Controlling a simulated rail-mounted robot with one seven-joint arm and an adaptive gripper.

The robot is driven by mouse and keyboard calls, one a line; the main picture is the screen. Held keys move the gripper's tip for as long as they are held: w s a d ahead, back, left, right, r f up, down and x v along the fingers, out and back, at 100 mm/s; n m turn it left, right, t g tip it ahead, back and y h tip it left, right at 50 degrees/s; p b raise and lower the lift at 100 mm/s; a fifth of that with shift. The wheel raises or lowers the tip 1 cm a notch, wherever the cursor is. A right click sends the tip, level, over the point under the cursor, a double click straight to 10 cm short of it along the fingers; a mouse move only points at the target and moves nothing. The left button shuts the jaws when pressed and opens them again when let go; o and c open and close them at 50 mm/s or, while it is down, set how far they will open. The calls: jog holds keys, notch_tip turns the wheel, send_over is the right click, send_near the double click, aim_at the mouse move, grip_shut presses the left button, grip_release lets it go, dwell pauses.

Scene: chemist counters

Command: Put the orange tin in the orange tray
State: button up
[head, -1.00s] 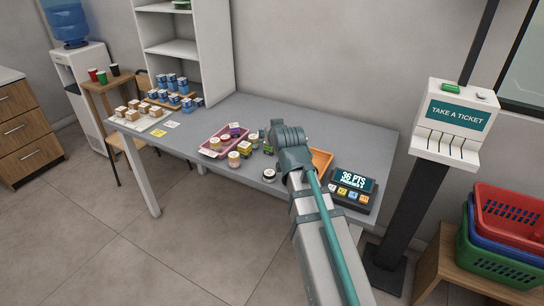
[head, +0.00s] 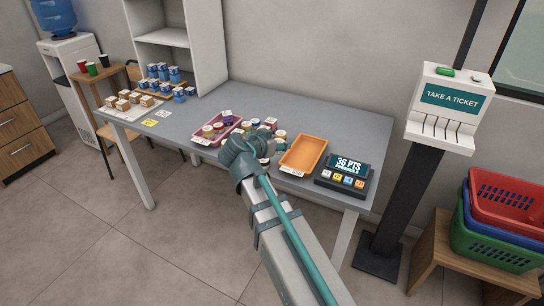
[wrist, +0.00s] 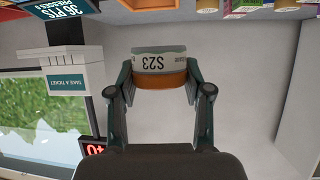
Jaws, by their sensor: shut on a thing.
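In the wrist view, my gripper (wrist: 162,76) is shut on the orange tin (wrist: 178,80), with one finger on each side. The tin has an orange body and a pale label reading S23, upside down in this view. In the head view, the orange tray (head: 283,165) lies on the grey table, left of the points display, and looks empty. My arm's wrist is left of the tray, near the table's front edge.
A pink tray (head: 197,140) with several small tins lies left of my arm. More small tins stand between my arm and the orange tray. The points display (head: 343,177) is close on the tray's right. The table's back strip (head: 300,110) is clear.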

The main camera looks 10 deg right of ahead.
jog(key=shift+s+d+m+g+h, duration=0.35)
jog(key=shift+m+g+h, duration=0.15)
jog(key=shift+m, duration=0.1)
jog(key=w+f, duration=0.2)
jog(key=w, duration=0.2)
jog(key=w+f+p, duration=0.1)
jog(key=w+f, duration=0.2)
jog(key=w, duration=0.1)
jog(key=w+f+p, duration=0.1)
jog(key=w+f, duration=0.2)
jog(key=w, duration=0.2)
jog(key=shift+f, duration=0.1)
jog(key=shift+w+f+p, duration=0.3)
jog(key=shift+w+f, duration=0.1)
jog(key=shift+f, duration=0.2)
jog(key=shift+w+f, duration=0.15)
jog(key=shift+f, duration=1.45)
jog(key=shift+f+b, duration=0.2)
jog(key=shift+b, duration=0.1)
jog(key=o, duration=1.2)
jog(key=shift+r, duration=0.1)
jog(key=shift+c, duration=0.2)
jog(key=shift+r+p, duration=0.15)
jog(key=shift+p, duration=0.95)
